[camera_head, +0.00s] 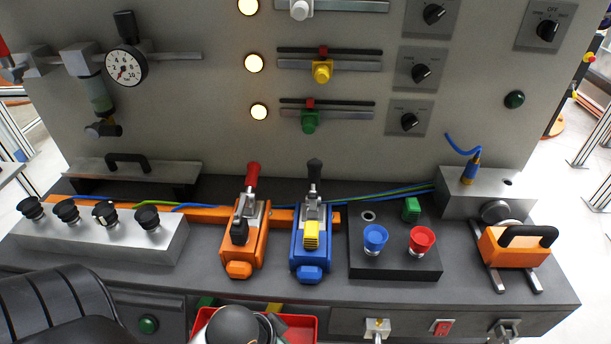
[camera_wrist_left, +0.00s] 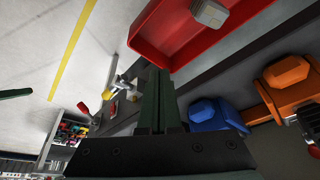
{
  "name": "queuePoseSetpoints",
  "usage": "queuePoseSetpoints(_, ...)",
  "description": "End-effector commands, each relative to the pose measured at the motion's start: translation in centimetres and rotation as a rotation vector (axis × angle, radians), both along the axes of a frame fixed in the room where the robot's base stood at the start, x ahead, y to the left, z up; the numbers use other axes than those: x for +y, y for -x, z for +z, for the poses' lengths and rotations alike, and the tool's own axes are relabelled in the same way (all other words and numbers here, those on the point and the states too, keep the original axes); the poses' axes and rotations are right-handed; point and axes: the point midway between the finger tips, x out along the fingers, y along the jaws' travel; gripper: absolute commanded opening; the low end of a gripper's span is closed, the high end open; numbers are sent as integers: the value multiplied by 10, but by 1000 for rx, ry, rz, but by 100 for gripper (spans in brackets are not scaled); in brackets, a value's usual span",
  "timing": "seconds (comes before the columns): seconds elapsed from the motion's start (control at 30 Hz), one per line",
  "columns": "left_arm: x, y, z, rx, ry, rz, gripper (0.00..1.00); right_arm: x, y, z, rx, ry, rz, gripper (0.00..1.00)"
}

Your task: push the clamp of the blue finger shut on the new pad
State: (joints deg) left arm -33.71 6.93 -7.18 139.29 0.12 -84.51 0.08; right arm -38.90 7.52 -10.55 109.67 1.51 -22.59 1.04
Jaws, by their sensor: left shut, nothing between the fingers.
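The blue finger (camera_head: 310,256) stands on the dark bench top at centre. Its clamp lever with a black grip (camera_head: 315,168) stands upright. A small yellow pad (camera_head: 311,236) sits at the front of the blue finger, below the lever. In the left wrist view, the rounded front end of the blue finger (camera_wrist_left: 213,115) shows right of my left gripper (camera_wrist_left: 158,80). That gripper is shut and empty, with a visible gap to the blue finger. The head view shows a rounded dark part of my arm at the bottom, but not the fingers. My right gripper is in neither view.
An orange finger (camera_head: 243,240) with a red-gripped lever stands left of the blue one. A black block with blue and red knobs (camera_head: 395,262) stands right. A red tray (camera_head: 303,326) sits low in front of the bench. Cables run behind the fingers.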

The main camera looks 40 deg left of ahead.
Motion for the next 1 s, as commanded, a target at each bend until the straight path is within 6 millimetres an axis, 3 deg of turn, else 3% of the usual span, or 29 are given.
queuePoseSetpoints(0.13,8,10,12,42,-23,-4,0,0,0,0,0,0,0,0)
queuePoseSetpoints(0.43,56,-18,5,-124,-142,-239,0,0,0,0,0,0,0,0)
queuePoseSetpoints(0.63,98,-49,18,-290,-264,-449,0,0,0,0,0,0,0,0)
queuePoseSetpoints(0.8,138,-93,61,-523,-435,-694,0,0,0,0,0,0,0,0)
queuePoseSetpoints(1.0,158,-143,135,-810,-637,-912,0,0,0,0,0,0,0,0)
